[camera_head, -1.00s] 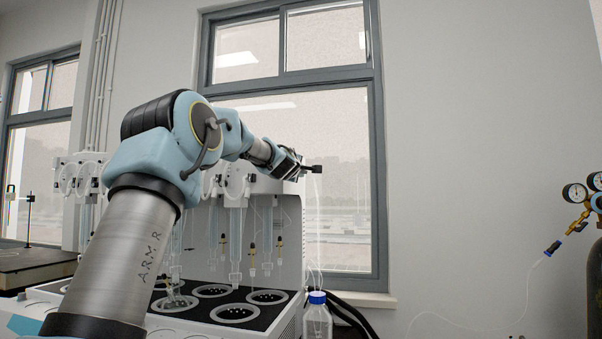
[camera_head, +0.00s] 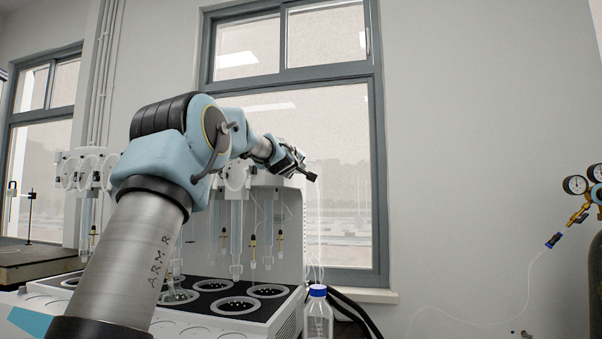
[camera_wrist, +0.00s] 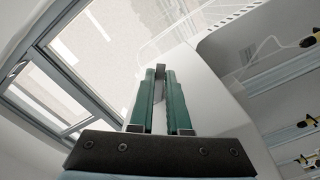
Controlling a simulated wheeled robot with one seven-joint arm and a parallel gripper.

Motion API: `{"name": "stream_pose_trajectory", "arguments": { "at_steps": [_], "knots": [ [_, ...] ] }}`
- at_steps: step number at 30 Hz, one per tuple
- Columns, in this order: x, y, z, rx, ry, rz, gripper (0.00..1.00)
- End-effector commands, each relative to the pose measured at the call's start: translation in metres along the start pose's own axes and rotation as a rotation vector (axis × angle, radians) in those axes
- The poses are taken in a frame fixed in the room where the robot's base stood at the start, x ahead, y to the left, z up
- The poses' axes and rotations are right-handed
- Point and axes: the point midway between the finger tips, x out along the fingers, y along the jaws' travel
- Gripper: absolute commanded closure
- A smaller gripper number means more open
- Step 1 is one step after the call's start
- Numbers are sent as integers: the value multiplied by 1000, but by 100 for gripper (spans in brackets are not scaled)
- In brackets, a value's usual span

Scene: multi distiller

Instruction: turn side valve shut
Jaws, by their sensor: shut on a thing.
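The distiller (camera_head: 293,207) is a white bench unit with glass columns. The side valve (camera_head: 311,177) is a small dark piece at the upper right side of the distiller. My gripper (camera_head: 298,168) reaches over the top of the distiller to this valve. In the wrist view, the green fingers of my gripper (camera_wrist: 160,76) are close together with the small dark valve (camera_wrist: 160,70) between their tips. The fingers hide most of the valve, so its exact angle cannot be told.
A blue-capped glass bottle (camera_head: 318,312) stands at the front right corner of the distiller. Thin clear tubing hangs down the distiller's right side. A gas cylinder with gauges (camera_head: 575,186) is at the far right. Open space lies between it and the distiller.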

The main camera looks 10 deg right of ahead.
Motion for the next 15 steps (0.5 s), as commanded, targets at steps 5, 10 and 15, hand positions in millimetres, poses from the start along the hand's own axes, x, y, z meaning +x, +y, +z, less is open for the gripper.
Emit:
{"name": "stream_pose_trajectory", "arguments": {
  "at_steps": [5,10,15],
  "knots": [
    [0,-7,2,118,-1,-1,100],
    [0,-9,1,196,-2,-2,100],
    [0,-10,0,242,-2,-2,100]
  ]
}}
